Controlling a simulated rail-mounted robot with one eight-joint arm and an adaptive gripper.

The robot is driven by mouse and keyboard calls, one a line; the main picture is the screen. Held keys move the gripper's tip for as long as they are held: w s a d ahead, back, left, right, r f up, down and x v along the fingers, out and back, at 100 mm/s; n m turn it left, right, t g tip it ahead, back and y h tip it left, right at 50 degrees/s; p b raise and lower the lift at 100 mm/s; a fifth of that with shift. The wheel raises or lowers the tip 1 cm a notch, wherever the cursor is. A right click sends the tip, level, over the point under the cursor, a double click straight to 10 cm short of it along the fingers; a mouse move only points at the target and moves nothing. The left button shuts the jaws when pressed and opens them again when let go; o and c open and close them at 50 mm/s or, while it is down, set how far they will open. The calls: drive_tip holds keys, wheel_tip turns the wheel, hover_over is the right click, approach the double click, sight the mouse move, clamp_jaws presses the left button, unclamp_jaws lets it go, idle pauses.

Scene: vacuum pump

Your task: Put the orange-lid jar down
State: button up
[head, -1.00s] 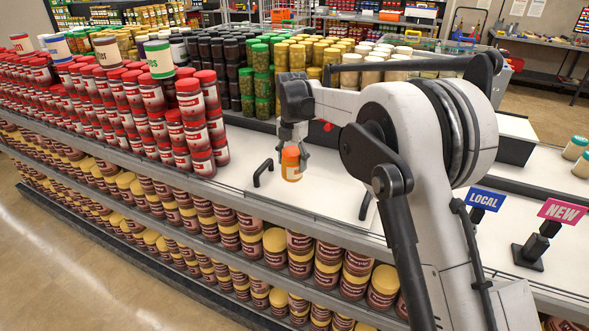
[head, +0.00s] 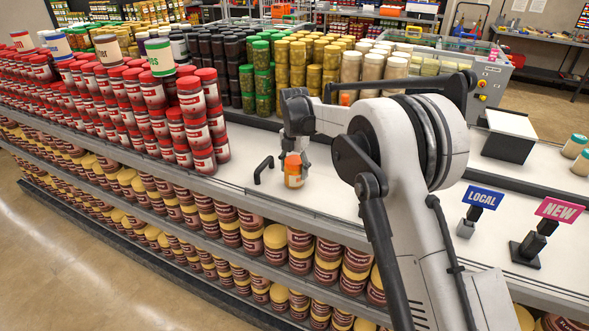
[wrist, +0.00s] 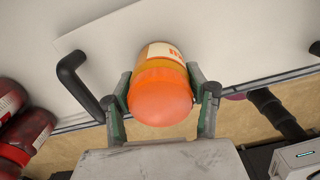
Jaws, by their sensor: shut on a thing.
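The orange-lid jar (head: 294,176) is upright at the white counter (head: 232,180), with a pale label and an orange top. My gripper (head: 293,158) reaches down over it from above. In the wrist view the orange lid (wrist: 160,98) faces the camera, and the two fingers of my gripper (wrist: 161,88) press on opposite sides of the jar. The jar's base is at or very near the counter surface; I cannot tell whether it touches.
A black handle (head: 263,169) stands just left of the jar.

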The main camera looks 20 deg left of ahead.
drive_tip(key=o, duration=1.4)
drive_tip(key=shift+o, duration=0.2)
wheel_tip(320, 180, up, 12)
drive_tip(key=shift+r+b, duration=0.1)
drive_tip(key=shift+b, duration=0.55)
drive_tip(key=shift+r, duration=0.1)
